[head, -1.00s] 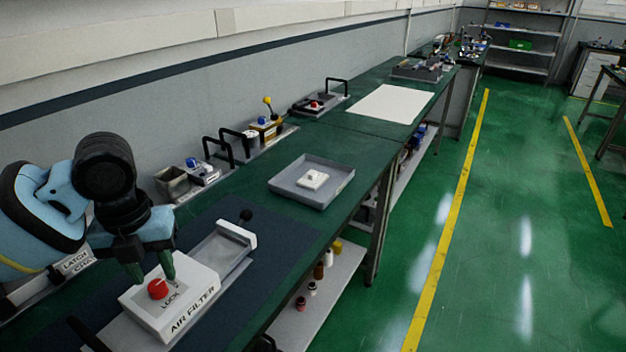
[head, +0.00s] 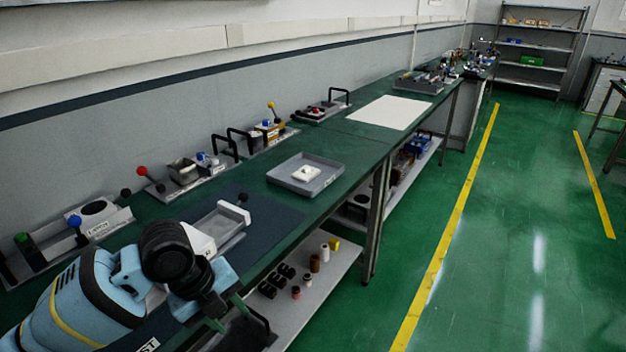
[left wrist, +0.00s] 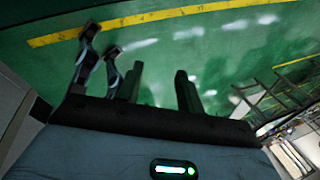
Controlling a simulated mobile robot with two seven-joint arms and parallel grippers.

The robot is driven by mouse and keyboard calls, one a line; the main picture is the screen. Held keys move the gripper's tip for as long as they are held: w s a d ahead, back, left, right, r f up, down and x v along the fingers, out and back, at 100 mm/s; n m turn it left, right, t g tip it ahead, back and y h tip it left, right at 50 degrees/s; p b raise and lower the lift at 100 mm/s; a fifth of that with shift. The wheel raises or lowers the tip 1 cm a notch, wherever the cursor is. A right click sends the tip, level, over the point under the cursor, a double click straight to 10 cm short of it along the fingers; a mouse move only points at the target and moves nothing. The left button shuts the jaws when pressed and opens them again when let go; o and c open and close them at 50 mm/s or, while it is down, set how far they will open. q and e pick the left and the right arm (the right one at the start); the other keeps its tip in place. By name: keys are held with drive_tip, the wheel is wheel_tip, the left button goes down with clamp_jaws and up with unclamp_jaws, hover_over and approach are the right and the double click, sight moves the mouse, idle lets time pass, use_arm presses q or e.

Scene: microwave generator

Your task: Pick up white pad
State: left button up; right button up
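A small white pad (head: 306,174) lies in a shallow grey tray (head: 325,184) on the green bench. My left gripper (head: 229,315) is at the bottom of the head view, by the bench's front edge, nearer to me than the tray and well apart from the pad. In the left wrist view its two dark green fingers (left wrist: 160,90) stand apart with nothing between them. The pad cannot be made out in the wrist view. My right gripper cannot be made out in either view.
A white-ended fixture (head: 234,212) sits on a dark mat before the tray. Small stations with levers (head: 182,173) line the wall side. A flat white sheet (head: 390,112) lies beyond the tray. A lower shelf (head: 318,285) holds small parts. The green floor on the right is clear.

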use_arm(q)
drive_tip(key=s+d+f+n+t+h, duration=0.25)
drive_tip(key=d+f+n, duration=0.25)
drive_tip(key=f+n, duration=0.45)
drive_tip(key=s+a+f+n+t, duration=0.2)
drive_tip(key=s+f+n+t, duration=0.2)
drive_tip(key=s+f+n, duration=0.5)
wheel_tip(320, 180, down, 4)
drive_tip(key=shift+s+r+n+y, duration=0.1)
drive_tip(key=shift+s+n+y, duration=0.25)
drive_tip(key=shift+n, duration=0.4)
drive_tip(key=s+a+f+n+y, duration=0.1)
drive_tip(key=s+a+n, duration=0.1)
drive_tip(key=s, duration=0.2)
drive_tip(key=s+a+f+n+y, duration=0.1)
drive_tip(key=s+a+n, duration=0.1)
drive_tip(key=s, duration=0.2)
drive_tip(key=s+a+f+n+t+y, duration=0.1)
drive_tip(key=s+a+f+n, duration=0.1)
drive_tip(key=s, duration=0.2)
drive_tip(key=shift+s, duration=0.25)
drive_tip(key=shift+w+d+f, duration=0.1)
